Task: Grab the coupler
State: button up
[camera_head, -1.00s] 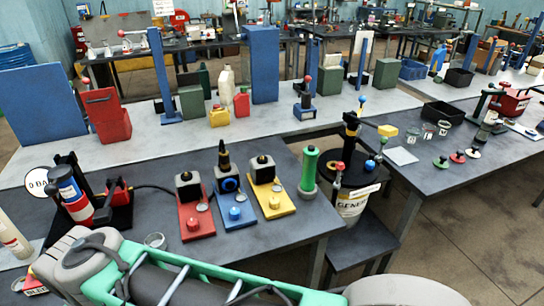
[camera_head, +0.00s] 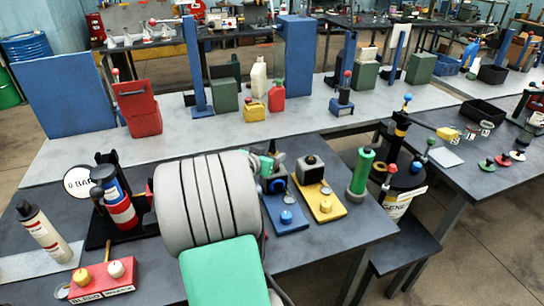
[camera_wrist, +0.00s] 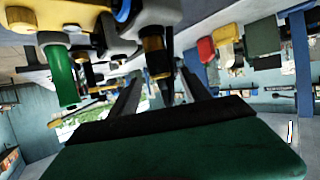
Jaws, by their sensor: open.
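A black fitting with a brass-coloured band (camera_wrist: 155,55), which I take to be the coupler, shows in the upside-down wrist view. In the head view its dark top (camera_head: 272,147) shows above the blue stand (camera_head: 287,217), partly hidden by my arm. My gripper (camera_wrist: 160,92) is open, its two dark fingers pointing toward the fitting, which appears between them. I cannot tell whether they touch it. In the head view my arm hides most of the gripper.
A yellow stand (camera_head: 325,208) and a green cylinder (camera_head: 361,171) stand close to the right of the blue stand. A red-and-blue bottle (camera_head: 115,200) and a red box with knobs (camera_head: 102,280) are on the left. The front table (camera_head: 345,240) has bare room at its front right.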

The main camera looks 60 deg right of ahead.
aim_at(272, 153)
jog(key=x, duration=0.3)
jog(key=shift+w+d+f+p, duration=0.1)
jog(key=shift+d+p, duration=0.05)
jog(key=shift+p, duration=0.15)
grip_shut()
dwell(0.3)
